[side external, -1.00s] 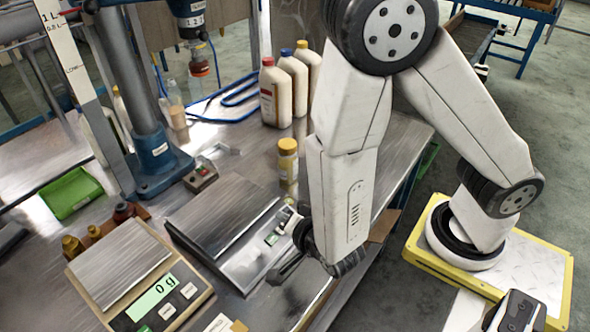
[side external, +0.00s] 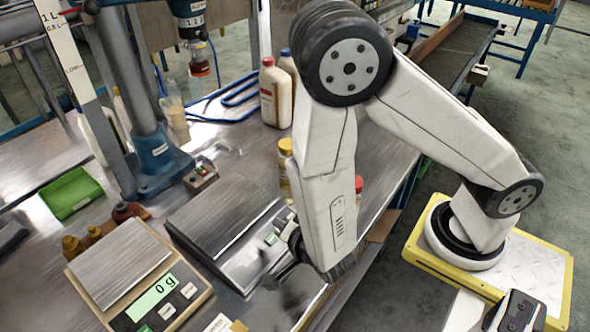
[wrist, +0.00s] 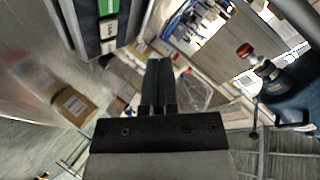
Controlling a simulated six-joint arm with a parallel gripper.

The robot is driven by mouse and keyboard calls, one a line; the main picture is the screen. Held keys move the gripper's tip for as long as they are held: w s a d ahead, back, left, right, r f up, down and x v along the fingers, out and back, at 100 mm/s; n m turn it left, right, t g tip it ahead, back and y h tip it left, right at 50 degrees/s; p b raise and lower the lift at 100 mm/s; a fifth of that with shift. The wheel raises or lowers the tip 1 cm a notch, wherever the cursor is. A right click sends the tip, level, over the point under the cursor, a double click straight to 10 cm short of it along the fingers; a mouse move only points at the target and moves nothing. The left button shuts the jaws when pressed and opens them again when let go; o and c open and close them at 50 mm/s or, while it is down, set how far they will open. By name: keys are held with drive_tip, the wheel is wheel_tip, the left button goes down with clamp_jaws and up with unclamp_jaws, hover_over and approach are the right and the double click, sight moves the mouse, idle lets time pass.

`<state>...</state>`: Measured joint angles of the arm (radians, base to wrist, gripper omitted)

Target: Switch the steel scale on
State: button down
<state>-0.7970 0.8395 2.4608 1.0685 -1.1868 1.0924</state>
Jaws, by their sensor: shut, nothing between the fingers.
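The steel scale (side external: 222,222) lies on the bench, with a broad brushed plate and a dark front panel. My wrist hides part of that panel in the side view. In the wrist view the steel scale's panel (wrist: 85,30) runs along the upper left, with a green patch and pale labelled buttons (wrist: 108,28). I cannot read any figure on it. My gripper (side external: 271,282) is at the panel's front edge, fingers shut together and empty. In the wrist view my gripper (wrist: 158,70) points up the picture, right of the buttons and apart from them in the picture; contact cannot be told.
A beige scale (side external: 190,308) reading 0 g stands left of the steel scale. Bottles (side external: 275,95) and a yellow-capped jar (side external: 286,165) stand behind. A drill-press-like column (side external: 150,150) and a green tray (side external: 72,193) are at the left.

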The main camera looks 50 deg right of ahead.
drive_tip(key=shift+w+f, duration=0.3)
drive_tip(key=shift+f, duration=0.6)
drive_tip(key=shift+w+f, duration=0.35)
drive_tip(key=shift+f, duration=0.5)
drive_tip(key=shift+w+f, duration=0.3)
drive_tip(key=shift+f, duration=0.6)
drive_tip(key=shift+f, duration=0.15)
drive_tip(key=shift+w+f, duration=0.15)
drive_tip(key=shift+f, duration=0.1)
drive_tip(key=shift+w+f, duration=0.1)
drive_tip(key=shift+f, duration=0.25)
idle(1.1)
idle(0.4)
drive_tip(key=shift+s+r, duration=0.25)
drive_tip(key=shift+r, duration=0.5)
drive_tip(key=shift+r, duration=0.15)
drive_tip(key=shift+s+r, duration=0.3)
drive_tip(key=shift+r, duration=0.45)
drive_tip(key=shift+s+r, duration=0.25)
drive_tip(key=shift+r, duration=0.5)
drive_tip(key=shift+s+r, duration=0.3)
drive_tip(key=shift+r, duration=0.45)
